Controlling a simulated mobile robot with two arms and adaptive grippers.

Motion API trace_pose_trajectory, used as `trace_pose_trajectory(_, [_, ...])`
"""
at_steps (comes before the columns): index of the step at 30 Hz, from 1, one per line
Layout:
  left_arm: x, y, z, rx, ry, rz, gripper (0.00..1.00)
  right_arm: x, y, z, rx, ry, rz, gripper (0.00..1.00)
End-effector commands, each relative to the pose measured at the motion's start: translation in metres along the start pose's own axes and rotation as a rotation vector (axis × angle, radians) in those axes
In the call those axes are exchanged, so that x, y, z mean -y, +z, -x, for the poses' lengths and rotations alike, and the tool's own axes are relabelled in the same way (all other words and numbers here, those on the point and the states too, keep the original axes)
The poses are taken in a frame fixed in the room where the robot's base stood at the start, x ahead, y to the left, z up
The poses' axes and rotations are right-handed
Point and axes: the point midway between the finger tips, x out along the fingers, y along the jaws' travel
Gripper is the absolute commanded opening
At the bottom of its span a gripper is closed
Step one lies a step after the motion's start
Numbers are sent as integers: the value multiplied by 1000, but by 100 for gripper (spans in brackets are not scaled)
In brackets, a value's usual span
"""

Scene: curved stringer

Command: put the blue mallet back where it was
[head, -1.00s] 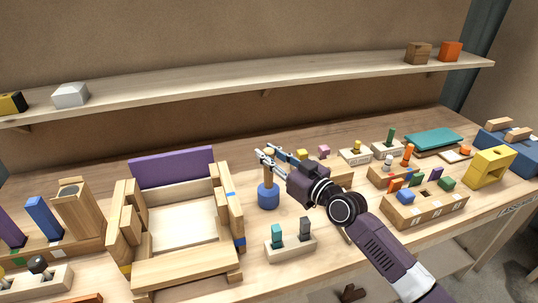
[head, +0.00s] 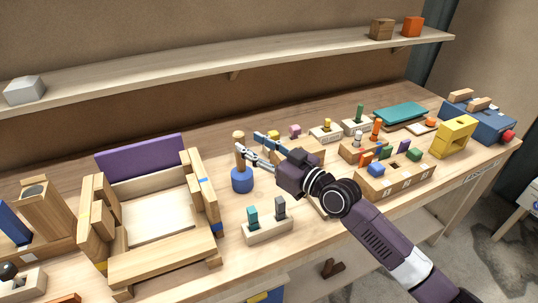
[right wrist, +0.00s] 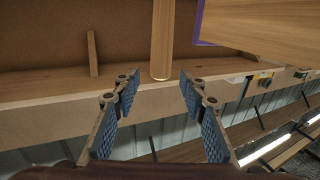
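The blue mallet stands upright on the bench, its blue head (head: 242,180) down and its wooden handle (head: 239,137) pointing up. It stands just right of the wooden frame with the purple back. My right gripper (head: 247,144) is beside the upper handle, coming from the right. In the right wrist view its two blue-padded fingers (right wrist: 158,97) are spread apart with nothing gripped. The mallet's handle (right wrist: 162,38) shows there in line with the gap, beyond the fingertips; the blue head is out of that view. My left gripper is not in view.
The wooden frame (head: 160,262) stands left of the mallet. A small block with teal and grey pegs (head: 268,233) lies in front. Several peg blocks, a numbered tray (head: 398,182) and a yellow block (head: 455,137) are at right. A shelf (head: 225,68) runs above the bench.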

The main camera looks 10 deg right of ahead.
Motion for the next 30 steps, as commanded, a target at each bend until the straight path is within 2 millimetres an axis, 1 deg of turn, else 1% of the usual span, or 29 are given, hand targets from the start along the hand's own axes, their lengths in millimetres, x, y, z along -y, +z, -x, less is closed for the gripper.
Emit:
trace_pose_trajectory(1, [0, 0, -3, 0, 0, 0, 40, 0, 2, 12, 1, 0, 3, 39])
trace_pose_trajectory(3, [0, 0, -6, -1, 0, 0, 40, 0, 3, 27, 2, 0, 2, 39])
trace_pose_trajectory(6, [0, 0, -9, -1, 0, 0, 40, 0, 3, 44, 2, 0, 2, 39])
trace_pose_trajectory(10, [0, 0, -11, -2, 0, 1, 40, 0, 1, 59, 1, 0, 1, 39])
trace_pose_trajectory(15, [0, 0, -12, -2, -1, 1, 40, 1, 0, 66, -1, -1, 1, 39])
trace_pose_trajectory(30, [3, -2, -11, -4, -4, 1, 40, 0, 0, 66, -1, -1, 0, 39])
